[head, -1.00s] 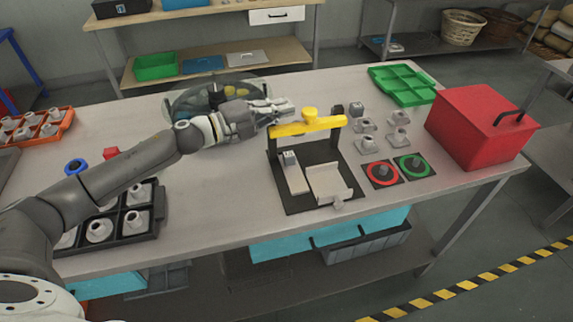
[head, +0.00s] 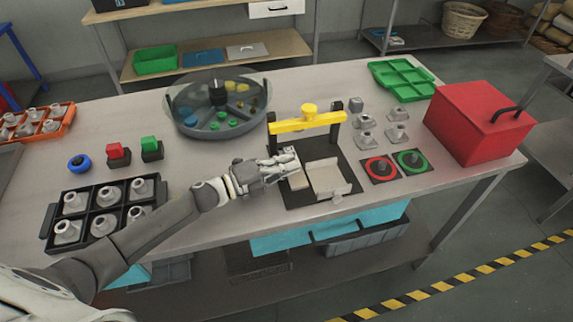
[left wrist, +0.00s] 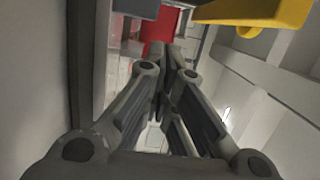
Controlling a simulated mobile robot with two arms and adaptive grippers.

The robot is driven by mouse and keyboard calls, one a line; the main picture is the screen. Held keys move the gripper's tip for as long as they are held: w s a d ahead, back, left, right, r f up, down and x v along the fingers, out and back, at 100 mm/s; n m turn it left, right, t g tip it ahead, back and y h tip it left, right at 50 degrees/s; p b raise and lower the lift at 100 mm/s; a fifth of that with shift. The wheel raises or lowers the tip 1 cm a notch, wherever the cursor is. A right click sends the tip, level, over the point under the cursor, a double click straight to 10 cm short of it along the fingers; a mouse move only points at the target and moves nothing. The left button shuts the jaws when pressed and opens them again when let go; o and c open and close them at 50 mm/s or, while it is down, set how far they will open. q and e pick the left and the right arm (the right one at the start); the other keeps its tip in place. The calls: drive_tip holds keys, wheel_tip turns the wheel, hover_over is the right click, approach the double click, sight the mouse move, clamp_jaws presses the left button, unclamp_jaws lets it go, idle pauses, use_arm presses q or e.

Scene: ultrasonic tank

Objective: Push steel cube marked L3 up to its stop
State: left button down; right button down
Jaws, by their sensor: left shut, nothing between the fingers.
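My left gripper (head: 284,162) is shut and empty, low over the left side of the black fixture plate (head: 330,198). It covers the spot on the pale channel (head: 299,181) where a small steel cube with a dark mark showed earlier. That cube is hidden now, so I cannot tell if the fingers touch it. A yellow crossbar (head: 320,122) with a yellow knob spans the fixture behind the gripper. In the left wrist view the shut fingers (left wrist: 172,75) fill the middle, and the yellow bar (left wrist: 255,14) is at upper right. No L3 mark is readable. My right gripper is not in view.
A grey cube (head: 356,104) and several metal pieces stand right of the fixture, near red (head: 379,169) and green (head: 412,161) ringed pads. A red box (head: 477,125) is at right, a round tank (head: 180,122) behind left, and a black tray (head: 87,185) at left.

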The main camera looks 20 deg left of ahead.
use_arm(q)
drive_tip(key=shift+f, duration=0.8)
drive_tip(key=shift+w+a+r, duration=0.1)
drive_tip(key=shift+w+r, duration=0.05)
drive_tip(key=shift+w, duration=0.1)
drive_tip(key=shift+w+a+p, duration=0.15)
drive_tip(key=shift+w+p, duration=0.1)
drive_tip(key=shift+p, duration=0.05)
drive_tip(key=shift+w+a+f+b, duration=0.25)
drive_tip(key=shift+w+a+b, duration=0.3)
drive_tip(key=shift+w+b, duration=0.3)
drive_tip(key=shift+w+a+r, duration=0.1)
drive_tip(key=shift+w, duration=0.05)
